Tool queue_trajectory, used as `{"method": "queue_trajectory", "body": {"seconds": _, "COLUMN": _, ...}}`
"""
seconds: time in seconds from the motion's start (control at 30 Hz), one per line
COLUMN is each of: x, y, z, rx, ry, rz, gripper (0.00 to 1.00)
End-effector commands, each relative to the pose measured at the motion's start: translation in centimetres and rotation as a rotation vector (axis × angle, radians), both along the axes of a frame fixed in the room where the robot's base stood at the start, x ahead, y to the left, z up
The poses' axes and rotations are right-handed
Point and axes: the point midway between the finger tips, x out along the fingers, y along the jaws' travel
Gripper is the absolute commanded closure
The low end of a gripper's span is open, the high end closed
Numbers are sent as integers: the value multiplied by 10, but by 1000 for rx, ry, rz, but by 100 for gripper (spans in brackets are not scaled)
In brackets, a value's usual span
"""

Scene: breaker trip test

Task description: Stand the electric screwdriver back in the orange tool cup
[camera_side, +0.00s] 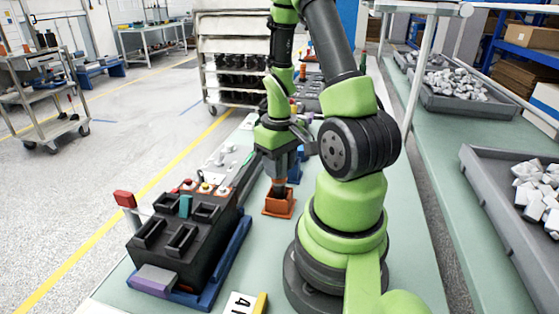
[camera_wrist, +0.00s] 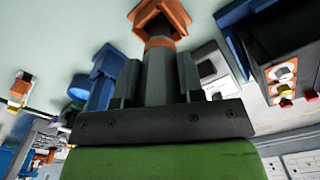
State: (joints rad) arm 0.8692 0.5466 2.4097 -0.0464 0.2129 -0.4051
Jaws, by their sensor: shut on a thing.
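The orange tool cup (camera_side: 278,206) stands on the green bench below my gripper (camera_side: 279,176). It also shows at the top of the wrist view (camera_wrist: 160,14). My gripper points down and is shut on the electric screwdriver, whose orange part (camera_side: 279,185) shows just under the fingers. In the wrist view, the screwdriver's orange band (camera_wrist: 159,43) and grey body lie between the two fingers. The screwdriver looks upright and lined up with the cup, its lower end at or inside the mouth. I cannot tell whether it touches the bottom.
A black breaker block (camera_side: 185,240) in a blue tray stands left of the cup, with a panel of coloured buttons (camera_side: 205,187) behind it. A blue holder (camera_side: 296,165) stands close behind the cup. A numbered card (camera_side: 240,303) lies at the front. Bench before the cup is clear.

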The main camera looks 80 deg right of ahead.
Motion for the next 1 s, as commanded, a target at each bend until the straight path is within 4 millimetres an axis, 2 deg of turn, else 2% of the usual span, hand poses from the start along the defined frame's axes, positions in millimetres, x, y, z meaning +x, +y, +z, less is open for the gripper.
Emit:
{"method": "queue_trajectory", "body": {"seconds": 0.83, "x": 0, "y": 0, "z": -21, "rx": 1, "ry": 1, "rz": 0, "gripper": 88}}
{"method": "queue_trajectory", "body": {"seconds": 0.87, "x": 0, "y": 0, "z": -21, "rx": 0, "ry": 0, "rz": 0, "gripper": 60}}
{"method": "queue_trajectory", "body": {"seconds": 0.97, "x": 0, "y": 0, "z": -20, "rx": 0, "ry": 0, "rz": 0, "gripper": 37}}
{"method": "queue_trajectory", "body": {"seconds": 1.0, "x": 0, "y": 0, "z": -20, "rx": 0, "ry": 0, "rz": 0, "gripper": 35}}
